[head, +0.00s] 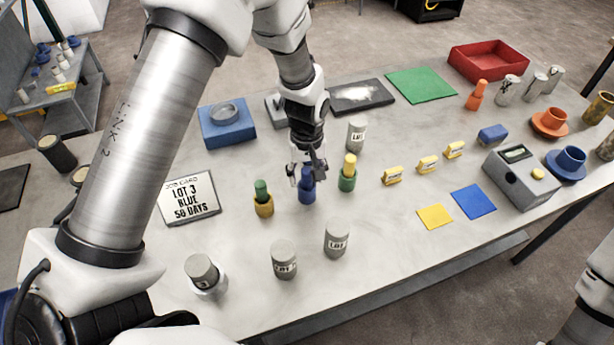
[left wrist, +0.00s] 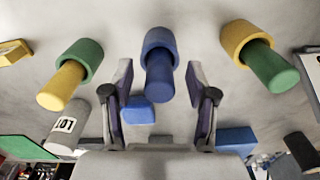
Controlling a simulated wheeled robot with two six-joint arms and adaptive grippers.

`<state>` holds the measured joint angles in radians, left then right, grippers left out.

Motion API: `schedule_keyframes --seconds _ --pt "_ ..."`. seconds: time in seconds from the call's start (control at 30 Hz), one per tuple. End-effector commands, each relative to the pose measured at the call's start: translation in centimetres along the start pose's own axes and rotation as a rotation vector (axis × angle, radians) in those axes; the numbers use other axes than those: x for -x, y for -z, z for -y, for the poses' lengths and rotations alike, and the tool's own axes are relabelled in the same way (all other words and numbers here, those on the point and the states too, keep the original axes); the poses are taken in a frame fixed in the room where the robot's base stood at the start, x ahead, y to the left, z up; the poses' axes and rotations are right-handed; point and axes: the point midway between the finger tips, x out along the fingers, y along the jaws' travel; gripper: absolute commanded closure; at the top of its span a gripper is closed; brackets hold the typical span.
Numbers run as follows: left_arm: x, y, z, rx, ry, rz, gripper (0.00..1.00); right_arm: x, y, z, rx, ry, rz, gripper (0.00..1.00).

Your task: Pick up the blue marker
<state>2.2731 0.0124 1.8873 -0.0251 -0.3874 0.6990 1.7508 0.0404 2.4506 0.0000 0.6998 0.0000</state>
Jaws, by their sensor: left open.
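The blue marker (head: 307,175) stands upright in a blue holder (head: 307,195) near the middle of the table. My left gripper (head: 307,172) is at it from above, open, and partly hides its top. In the left wrist view the blue marker (left wrist: 159,82) and its blue holder (left wrist: 159,42) show between and beyond the two spread fingers (left wrist: 160,76). I cannot tell whether either finger touches it. My right gripper is out of view; only part of my right arm shows at the lower right.
A green marker in a yellow holder (head: 264,207) stands close on the left, and a yellow marker in a green holder (head: 347,180) close on the right. Grey labelled cylinders (head: 336,240) stand in front. A job card (head: 188,201) lies left.

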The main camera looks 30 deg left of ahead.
Motion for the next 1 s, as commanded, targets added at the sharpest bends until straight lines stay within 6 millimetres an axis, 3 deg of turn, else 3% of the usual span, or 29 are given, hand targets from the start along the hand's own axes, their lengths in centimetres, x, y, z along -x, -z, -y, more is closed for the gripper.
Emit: schedule_keyframes --seconds 0.27,0.33,0.43,0.47,0.83,1.0 --pt "-1.1 0.0 0.0 0.0 -0.001 -0.001 0.42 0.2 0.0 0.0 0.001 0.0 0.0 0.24" --pt "-1.1 0.0 0.0 0.0 -0.001 -0.001 0.6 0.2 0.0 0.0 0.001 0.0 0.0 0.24" --pt "-1.1 0.0 0.0 0.0 -0.001 -0.001 0.95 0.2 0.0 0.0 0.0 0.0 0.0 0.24" --pt "-1.1 0.0 0.0 0.0 -0.001 0.0 1.0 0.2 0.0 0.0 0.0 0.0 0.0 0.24" --pt "-0.8 0.0 0.0 0.0 -0.001 -0.001 1.0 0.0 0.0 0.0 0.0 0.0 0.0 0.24" --pt "2.3 0.1 -0.1 0.0 -0.005 -0.006 1.0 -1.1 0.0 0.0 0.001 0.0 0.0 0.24"
